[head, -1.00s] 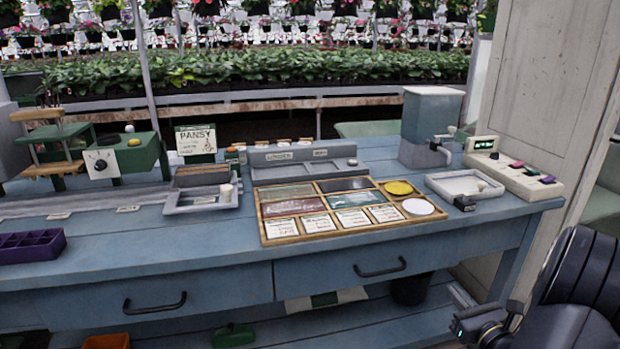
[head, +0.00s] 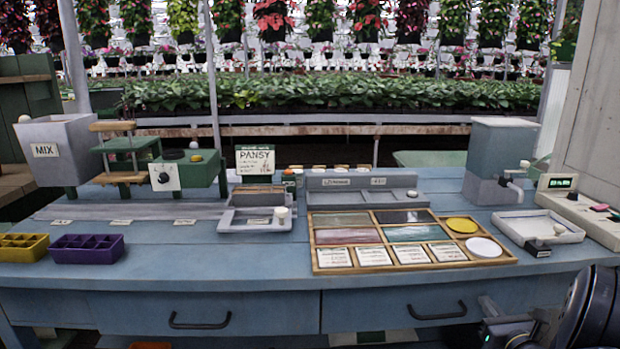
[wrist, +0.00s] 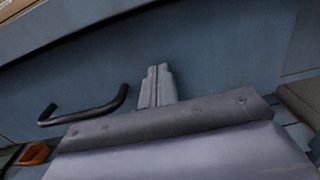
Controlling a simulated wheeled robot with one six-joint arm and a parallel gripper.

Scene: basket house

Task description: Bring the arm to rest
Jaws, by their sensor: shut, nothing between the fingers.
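My gripper (wrist: 157,80) shows in the wrist view with its two grey fingers pressed together and nothing between them. Behind it is the blue drawer front of the bench, with a black handle (wrist: 85,110) to its left. In the head view my folded arm is at the lower right corner, and the gripper (head: 488,305) is low in front of the right drawer, below the bench top. I cannot tell whether the fingers touch the drawer front.
The blue bench (head: 200,275) holds a wooden card tray (head: 330,265), a purple tray (head: 87,250), a yellow tray (head: 22,249), a MIX bin (head: 90,145), a PANSY sign (head: 255,160) and a dispenser (head: 495,150). A black drawer handle (head: 437,313) sticks out left of my gripper.

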